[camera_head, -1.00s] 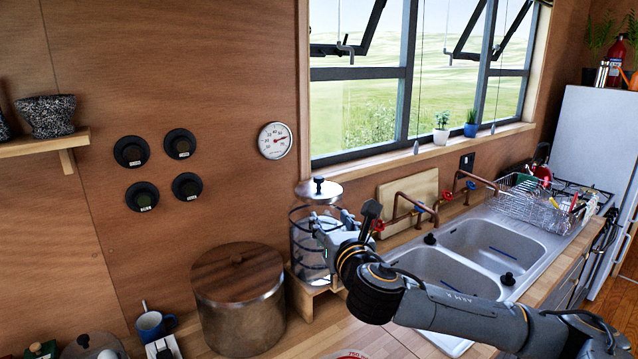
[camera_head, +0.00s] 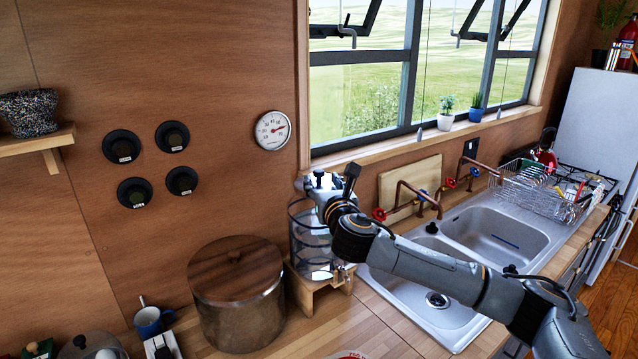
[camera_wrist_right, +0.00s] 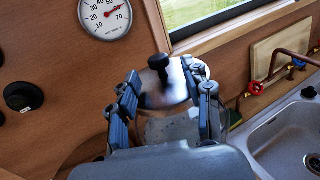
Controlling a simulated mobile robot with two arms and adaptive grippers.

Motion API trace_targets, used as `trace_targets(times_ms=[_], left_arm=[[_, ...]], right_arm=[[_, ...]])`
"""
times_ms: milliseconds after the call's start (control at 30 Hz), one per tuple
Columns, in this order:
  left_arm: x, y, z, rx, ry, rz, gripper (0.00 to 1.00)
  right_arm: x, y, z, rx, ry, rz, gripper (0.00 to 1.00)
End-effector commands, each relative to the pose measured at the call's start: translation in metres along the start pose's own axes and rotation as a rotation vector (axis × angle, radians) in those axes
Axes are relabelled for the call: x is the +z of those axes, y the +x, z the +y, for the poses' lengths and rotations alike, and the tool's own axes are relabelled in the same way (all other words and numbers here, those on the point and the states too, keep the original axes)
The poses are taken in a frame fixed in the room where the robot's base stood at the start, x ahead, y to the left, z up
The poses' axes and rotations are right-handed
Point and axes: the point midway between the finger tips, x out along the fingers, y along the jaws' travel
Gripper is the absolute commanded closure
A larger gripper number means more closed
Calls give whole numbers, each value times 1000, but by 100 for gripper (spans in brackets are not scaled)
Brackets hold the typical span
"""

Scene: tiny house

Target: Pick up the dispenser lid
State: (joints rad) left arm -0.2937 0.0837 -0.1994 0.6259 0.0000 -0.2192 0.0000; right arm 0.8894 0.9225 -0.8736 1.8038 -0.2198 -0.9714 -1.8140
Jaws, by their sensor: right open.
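The dispenser lid (camera_wrist_right: 160,99) is a round metal disc with a black knob (camera_wrist_right: 158,63). It sits on top of the glass dispenser (camera_head: 309,246), which also shows in the wrist view below the lid. In the head view, my right gripper (camera_head: 322,184) is at the top of the dispenser and hides much of the lid. In the wrist view, the right gripper (camera_wrist_right: 165,92) is open, with a finger on each side of the lid and knob. I cannot tell whether the fingers touch the lid. My left gripper is not in view.
The dispenser stands on a small wooden stand (camera_head: 318,296) against the wall. A large pot with a wooden lid (camera_head: 235,270) stands close on its left. Copper taps (camera_head: 405,200) and a double sink (camera_head: 440,270) lie to the right. A window sill (camera_head: 400,145) runs behind.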

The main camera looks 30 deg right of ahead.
Motion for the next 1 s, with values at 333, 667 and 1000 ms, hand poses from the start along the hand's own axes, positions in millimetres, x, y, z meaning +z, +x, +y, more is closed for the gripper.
trace_targets(times_ms=[333, 667, 1000], left_arm=[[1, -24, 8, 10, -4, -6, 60], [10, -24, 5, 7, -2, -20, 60], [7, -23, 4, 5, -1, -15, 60]], right_arm=[[6, 41, 0, -1, 1, 1, 50], [5, 45, 0, 0, 1, 1, 54], [5, 45, -1, -1, 1, 0, 100]])
